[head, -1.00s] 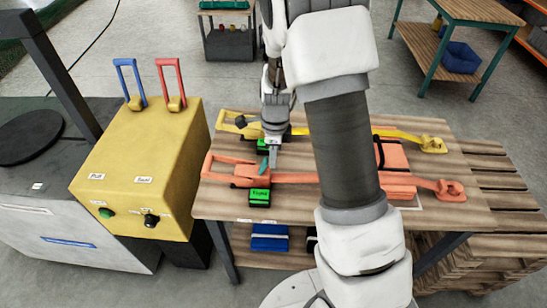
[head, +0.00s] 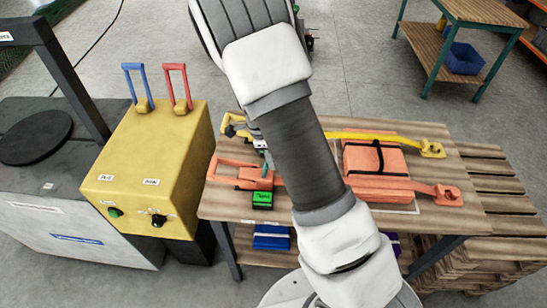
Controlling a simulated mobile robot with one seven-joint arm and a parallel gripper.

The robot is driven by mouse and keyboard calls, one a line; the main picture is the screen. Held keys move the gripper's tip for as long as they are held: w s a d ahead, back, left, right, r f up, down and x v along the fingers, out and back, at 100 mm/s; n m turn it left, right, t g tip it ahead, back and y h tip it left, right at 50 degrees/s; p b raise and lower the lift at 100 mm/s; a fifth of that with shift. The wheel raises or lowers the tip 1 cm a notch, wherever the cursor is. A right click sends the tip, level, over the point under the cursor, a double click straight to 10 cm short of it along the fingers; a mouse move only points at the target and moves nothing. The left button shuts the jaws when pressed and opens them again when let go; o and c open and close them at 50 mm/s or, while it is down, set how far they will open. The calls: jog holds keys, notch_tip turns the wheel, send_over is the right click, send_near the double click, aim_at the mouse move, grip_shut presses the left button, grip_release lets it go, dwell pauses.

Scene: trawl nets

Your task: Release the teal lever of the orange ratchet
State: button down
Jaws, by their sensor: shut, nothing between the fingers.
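The orange ratchet (head: 250,177) lies at the left front of the wooden table, with its loop handle to the left and a green tag block (head: 262,199) before it. Its orange strap (head: 400,185) runs right, partly behind my arm. A small teal piece, the lever (head: 267,160), shows at the ratchet's right side; most of it is hidden, and I cannot tell its position. My gripper (head: 261,147) is shut and empty, just behind the lever and mostly covered by my arm. I cannot tell whether it touches the lever.
A yellow ratchet (head: 232,126) and yellow strap (head: 380,135) lie behind the orange one. An orange bundle (head: 372,160) with black bands sits right of my arm. A yellow control box (head: 150,170) with blue and red handles stands left of the table.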

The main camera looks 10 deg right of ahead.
aim_at(262, 174)
jog(key=shift+w+a+r+g+h+p, duration=0.1)
jog(key=shift+a+r+g+h+p, duration=0.05)
jog(key=shift+a+h+p, duration=0.25)
jog(key=shift+w+a+r+g+h+p, duration=0.1)
jog(key=shift+a+g+h+p, duration=0.05)
jog(key=shift+a+h+p, duration=0.3)
jog(key=h, duration=0.1)
jog(key=a+g+h, duration=0.1)
jog(key=shift+w+a+f+h+b, duration=0.15)
jog(key=shift+w+h+b, duration=0.1)
jog(key=shift+h+b, duration=0.1)
jog(key=shift+r, duration=0.2)
jog(key=shift+r+p, duration=0.45)
jog(key=shift+r, duration=0.3)
